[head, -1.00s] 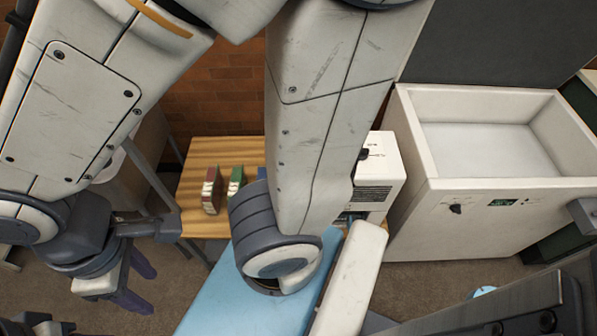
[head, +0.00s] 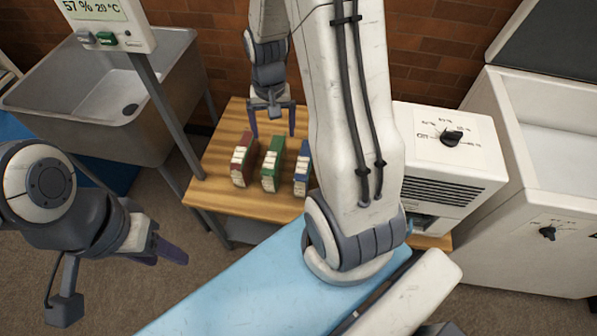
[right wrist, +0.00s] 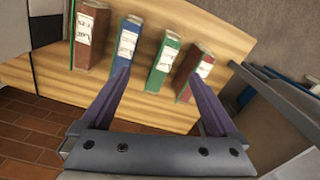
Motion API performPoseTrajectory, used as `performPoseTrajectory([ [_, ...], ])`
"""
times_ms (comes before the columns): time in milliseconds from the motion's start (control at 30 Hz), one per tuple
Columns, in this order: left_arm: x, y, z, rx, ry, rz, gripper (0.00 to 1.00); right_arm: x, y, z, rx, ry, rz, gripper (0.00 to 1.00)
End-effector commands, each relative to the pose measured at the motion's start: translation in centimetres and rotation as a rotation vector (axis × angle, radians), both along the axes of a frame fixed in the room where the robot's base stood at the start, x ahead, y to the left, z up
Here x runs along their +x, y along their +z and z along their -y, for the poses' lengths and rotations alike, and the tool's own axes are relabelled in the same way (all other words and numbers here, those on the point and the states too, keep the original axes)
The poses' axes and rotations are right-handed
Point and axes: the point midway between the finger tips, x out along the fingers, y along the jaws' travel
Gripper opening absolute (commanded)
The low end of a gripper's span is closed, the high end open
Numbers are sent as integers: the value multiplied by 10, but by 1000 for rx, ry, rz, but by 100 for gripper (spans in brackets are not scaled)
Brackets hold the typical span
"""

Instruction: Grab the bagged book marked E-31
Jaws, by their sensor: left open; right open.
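Several upright books with white labels stand in a row on a wooden table (head: 225,190). In the head view they are a red book (head: 243,160), a green book (head: 272,165) and a blue book (head: 302,168). The right wrist view shows the blue (right wrist: 127,40), green (right wrist: 163,62) and red (right wrist: 195,70) ones, plus a brown-red book (right wrist: 91,38) at the left. My arm hides that one in the head view. I cannot read which label says E-31. My right gripper (head: 273,130) is open and empty just behind the row. My left gripper (head: 168,257) is open and empty, left of the table.
A white machine with a dial (head: 450,170) stands at the table's right end. A white chest (head: 540,200) stands further right. A grey sink (head: 100,100) is at the left, with a display post (head: 155,95) before it. A light-blue surface (head: 230,290) lies in front.

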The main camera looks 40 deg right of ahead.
Motion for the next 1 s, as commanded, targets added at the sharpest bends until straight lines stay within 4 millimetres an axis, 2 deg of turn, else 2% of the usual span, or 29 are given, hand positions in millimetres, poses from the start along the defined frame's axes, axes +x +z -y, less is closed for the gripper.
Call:
performPoseTrajectory([
  [33, 0, -24, 0, -1, 0, 1, 50, -2, -38, 27, 1, -91, -9, 95],
  [100, 0, -34, 0, -1, 0, 1, 50, -4, -61, 52, -2, -177, -12, 95],
  [233, 0, -42, 0, -1, -1, 1, 50, -9, -84, 78, -4, -268, -15, 95],
  [333, 0, -45, 0, -1, 0, 1, 50, -10, -97, 84, -3, -289, -17, 95],
  [533, 0, -48, 0, -1, 0, 1, 50, -11, -127, 83, -3, -288, -17, 95],
  [767, 0, -49, 0, -1, 0, 1, 50, -12, -144, 84, -3, -287, -15, 95],
  [1000, 0, -54, 0, -1, 0, 1, 50, -17, -180, 86, -2, -285, -16, 95],
])
